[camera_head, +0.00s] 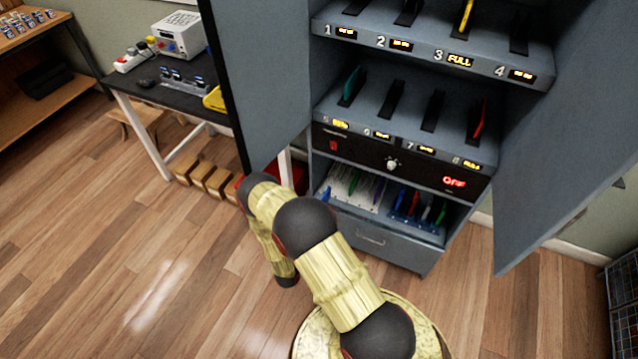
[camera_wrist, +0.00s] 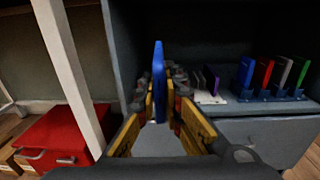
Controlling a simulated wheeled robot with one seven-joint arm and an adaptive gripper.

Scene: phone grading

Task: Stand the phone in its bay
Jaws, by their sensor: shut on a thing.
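My gripper (camera_wrist: 160,108) is shut on a blue phone (camera_wrist: 158,80) held upright between its yellow fingers in the wrist view. In the head view my arm hides the gripper; a blue edge (camera_head: 326,194) shows at the left of the open compartment, perhaps this phone. The grey cabinet (camera_head: 400,72) has numbered bays on two shelves. A yellow phone (camera_head: 466,17) stands in bay 3, whose display reads FULL. A green phone (camera_head: 351,82) stands in bay 5 and a red phone (camera_head: 479,117) in bay 8. The slots of bays 6 (camera_head: 394,99) and 7 (camera_head: 433,110) look empty.
Below the shelves are a panel with a knob (camera_head: 392,163) and a red OFF display, a white rack (camera_wrist: 206,97) and a blue rack (camera_wrist: 270,97) with several phones. Open cabinet doors (camera_head: 262,75) flank the bays. A red toolbox (camera_wrist: 62,135) stands at the left.

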